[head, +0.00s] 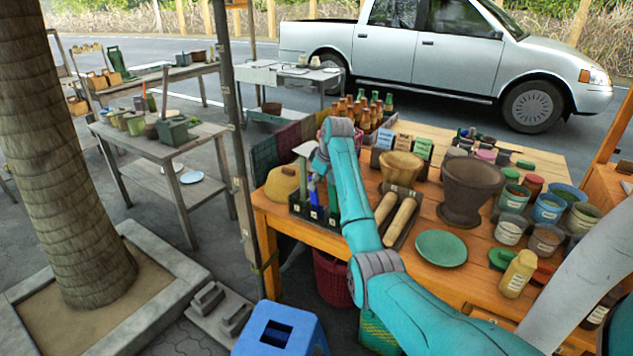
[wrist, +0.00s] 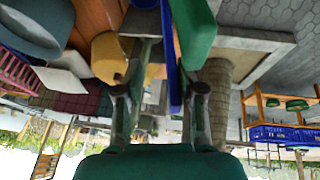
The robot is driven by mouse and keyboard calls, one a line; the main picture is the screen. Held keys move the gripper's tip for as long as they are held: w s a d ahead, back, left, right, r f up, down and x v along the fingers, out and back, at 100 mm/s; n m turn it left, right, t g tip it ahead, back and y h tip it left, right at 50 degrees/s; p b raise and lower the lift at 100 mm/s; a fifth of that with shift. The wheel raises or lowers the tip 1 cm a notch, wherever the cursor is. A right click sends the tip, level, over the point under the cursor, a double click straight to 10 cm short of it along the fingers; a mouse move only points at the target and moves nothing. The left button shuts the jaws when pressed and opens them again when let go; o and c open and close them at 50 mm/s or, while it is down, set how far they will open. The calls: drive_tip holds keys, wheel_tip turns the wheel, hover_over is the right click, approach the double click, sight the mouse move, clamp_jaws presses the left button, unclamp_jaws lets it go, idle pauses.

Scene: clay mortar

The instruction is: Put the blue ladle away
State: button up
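The blue ladle (head: 313,187) shows as a blue upright piece at the dark caddy (head: 298,211) on the wooden table's left end. It also shows in the wrist view as a long blue strip (wrist: 171,60) between my fingers, closer to the right one. My gripper (wrist: 160,60) has its fingers spread apart, with space beside the blue strip. In the head view my gripper is mostly hidden by my teal arm, just above the caddy. I cannot tell whether a finger touches the ladle.
Rolling pins (head: 398,222), a mortar (head: 468,190) and a green plate (head: 441,248) lie to the right. A blue stool (head: 280,330) stands in front.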

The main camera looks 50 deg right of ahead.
drive_tip(key=v, duration=0.7)
drive_tip(key=shift+s+r, duration=0.2)
drive_tip(key=shift+r, duration=0.2)
drive_tip(key=shift+a, duration=0.1)
